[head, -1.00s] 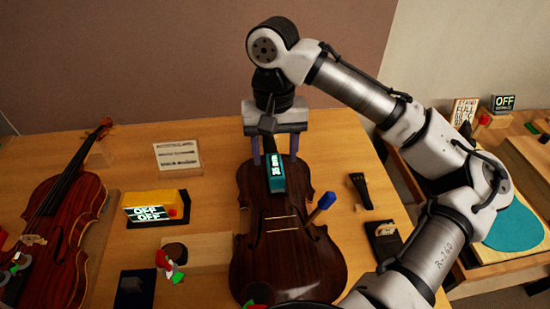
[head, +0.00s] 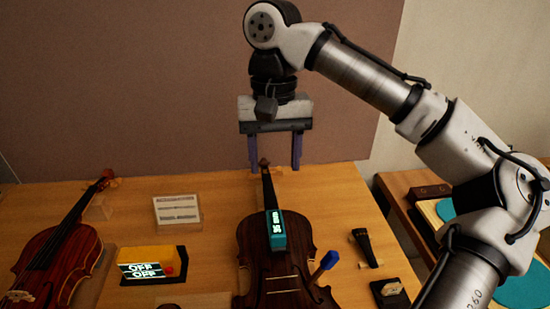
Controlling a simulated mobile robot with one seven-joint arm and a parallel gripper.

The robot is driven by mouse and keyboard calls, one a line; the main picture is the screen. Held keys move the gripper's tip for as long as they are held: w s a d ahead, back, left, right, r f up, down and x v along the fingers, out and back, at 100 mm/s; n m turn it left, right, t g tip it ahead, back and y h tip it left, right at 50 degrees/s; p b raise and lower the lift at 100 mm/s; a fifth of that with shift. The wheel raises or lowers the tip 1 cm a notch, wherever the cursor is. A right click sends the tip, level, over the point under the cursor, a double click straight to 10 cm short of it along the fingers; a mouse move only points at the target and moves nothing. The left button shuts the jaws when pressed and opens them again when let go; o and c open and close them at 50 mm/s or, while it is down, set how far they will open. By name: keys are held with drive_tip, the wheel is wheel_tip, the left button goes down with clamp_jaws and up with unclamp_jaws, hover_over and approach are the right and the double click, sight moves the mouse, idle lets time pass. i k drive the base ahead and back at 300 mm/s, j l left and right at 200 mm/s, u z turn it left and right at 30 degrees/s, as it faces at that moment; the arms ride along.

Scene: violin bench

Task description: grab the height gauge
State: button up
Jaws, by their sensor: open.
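The height gauge, which I take to be the teal block with a lit display (head: 276,232), sits on the neck end of the middle violin (head: 298,290), on its fingerboard. My gripper (head: 275,168) points down with its two purple fingers apart and nothing between them. In the picture it is above the gauge, by the violin's scroll, clearly apart from the gauge. The lower part of the violin is cut off by the frame.
Another violin (head: 60,250) lies at left. A yellow box with OFF displays (head: 150,264) and a small text plaque (head: 177,210) stand between the violins. A blue-handled tool (head: 328,261) is at the violin's right edge; a black fitting (head: 365,247) lies farther right.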

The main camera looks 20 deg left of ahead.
sight(277, 232)
drive_tip(key=k, duration=1.5)
